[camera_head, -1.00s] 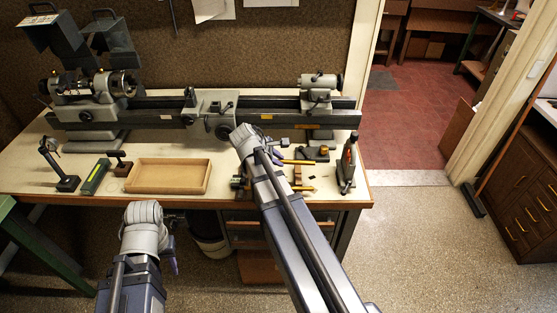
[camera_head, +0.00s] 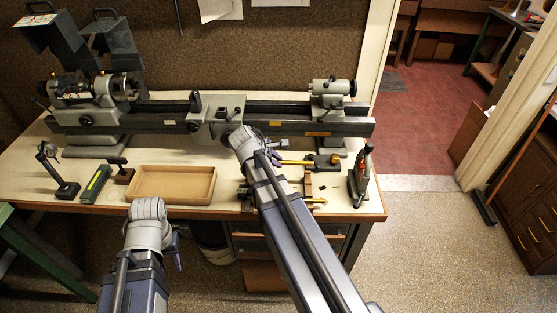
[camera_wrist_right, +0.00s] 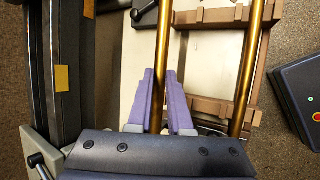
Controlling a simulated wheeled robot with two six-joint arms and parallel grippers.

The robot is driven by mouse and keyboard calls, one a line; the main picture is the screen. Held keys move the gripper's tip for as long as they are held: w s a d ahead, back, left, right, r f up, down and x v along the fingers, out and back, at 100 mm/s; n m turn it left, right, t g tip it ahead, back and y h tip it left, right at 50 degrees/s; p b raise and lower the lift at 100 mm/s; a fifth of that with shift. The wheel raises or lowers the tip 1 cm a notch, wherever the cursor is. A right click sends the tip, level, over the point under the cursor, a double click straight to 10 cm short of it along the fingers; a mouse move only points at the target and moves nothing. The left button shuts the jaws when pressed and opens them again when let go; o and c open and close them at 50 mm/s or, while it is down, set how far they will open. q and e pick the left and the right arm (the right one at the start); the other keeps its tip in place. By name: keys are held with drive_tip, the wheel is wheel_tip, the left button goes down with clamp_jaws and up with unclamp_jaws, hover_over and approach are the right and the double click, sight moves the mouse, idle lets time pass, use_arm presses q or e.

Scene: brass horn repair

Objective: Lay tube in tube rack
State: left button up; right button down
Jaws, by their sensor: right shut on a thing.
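My right gripper (camera_wrist_right: 167,105) has purple fingers on either side of a brass tube (camera_wrist_right: 162,50) and is shut on it. The held tube also shows in the head view (camera_head: 298,162), sticking out to the right of the gripper. In the wrist view it runs along the left side of the brown wooden tube rack (camera_wrist_right: 213,15), which also shows in the head view (camera_head: 308,183). A second brass tube (camera_wrist_right: 246,70) lies across the rack's right part. How high the held tube is above the rack is unclear. My left gripper (camera_head: 176,250) hangs before the bench, its opening hidden.
A lathe (camera_head: 160,120) runs along the back of the bench. An empty wooden tray (camera_head: 172,196) lies left of my right arm. A dark upright device (camera_head: 362,178) stands right of the rack near the bench's edge. A small dark block (camera_head: 326,160) sits behind the rack.

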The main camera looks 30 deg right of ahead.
drive_tip(key=shift+f+b, duration=2.65)
drive_tip(key=shift+b, duration=0.05)
drive_tip(key=shift+f+b, duration=0.8)
drive_tip(key=c, duration=0.8)
unclamp_jaws()
drive_tip(key=shift+o, duration=0.2)
